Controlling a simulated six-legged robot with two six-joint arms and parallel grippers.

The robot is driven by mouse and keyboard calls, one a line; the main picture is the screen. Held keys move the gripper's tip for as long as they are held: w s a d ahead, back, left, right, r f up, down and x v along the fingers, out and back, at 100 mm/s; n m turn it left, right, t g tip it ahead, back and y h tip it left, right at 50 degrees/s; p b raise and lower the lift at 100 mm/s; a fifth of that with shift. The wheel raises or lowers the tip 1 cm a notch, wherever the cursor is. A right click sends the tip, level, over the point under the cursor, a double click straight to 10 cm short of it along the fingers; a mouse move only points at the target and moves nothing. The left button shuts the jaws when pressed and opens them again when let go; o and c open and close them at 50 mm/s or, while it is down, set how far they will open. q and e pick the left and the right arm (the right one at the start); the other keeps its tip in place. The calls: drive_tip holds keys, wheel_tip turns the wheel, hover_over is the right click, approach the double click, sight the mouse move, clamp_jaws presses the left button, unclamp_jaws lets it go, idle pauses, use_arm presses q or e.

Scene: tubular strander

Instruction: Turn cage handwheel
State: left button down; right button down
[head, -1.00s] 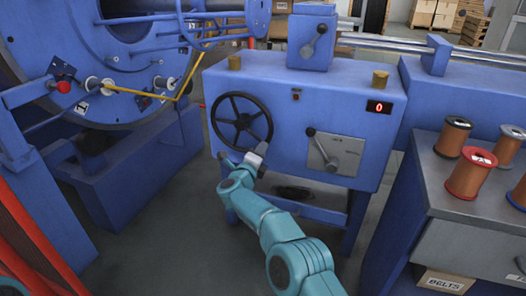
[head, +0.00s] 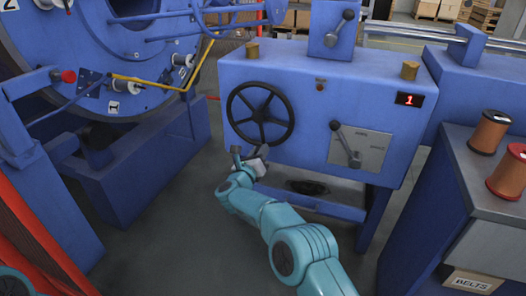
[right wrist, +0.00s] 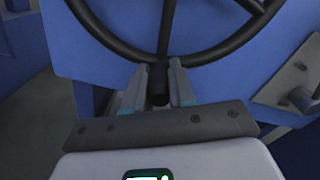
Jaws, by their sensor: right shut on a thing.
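The black cage handwheel (head: 260,117) is on the front of the blue machine housing. My right gripper (head: 244,156) is at its lower left edge in the head view. In the right wrist view, the two fingers of my right gripper (right wrist: 160,82) are on either side of a dark handle (right wrist: 158,94) just below the handwheel rim (right wrist: 200,58). They are shut on this handle, and the fingers partly hide it. A red display (head: 410,100) on the housing reads 1. My left gripper is not in view.
A lever (head: 346,143) on a grey plate is to the right of the handwheel. The large blue cage (head: 95,60) with spools and a yellow bar is at left. A bench (head: 500,180) with copper-coloured spools is at right. Bare floor lies between cage and housing.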

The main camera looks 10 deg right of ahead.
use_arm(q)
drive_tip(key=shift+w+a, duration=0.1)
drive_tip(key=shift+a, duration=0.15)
use_arm(e)
drive_tip(key=shift+w+a+m, duration=0.45)
drive_tip(key=shift+a+m, duration=0.2)
drive_tip(key=shift+m, duration=0.35)
drive_tip(key=c, duration=0.9)
unclamp_jaws()
drive_tip(key=shift+c, duration=0.2)
drive_tip(key=shift+a, duration=0.1)
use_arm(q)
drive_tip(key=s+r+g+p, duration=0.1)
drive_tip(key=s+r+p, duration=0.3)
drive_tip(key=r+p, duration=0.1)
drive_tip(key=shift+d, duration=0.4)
use_arm(e)
drive_tip(key=v, duration=1.6)
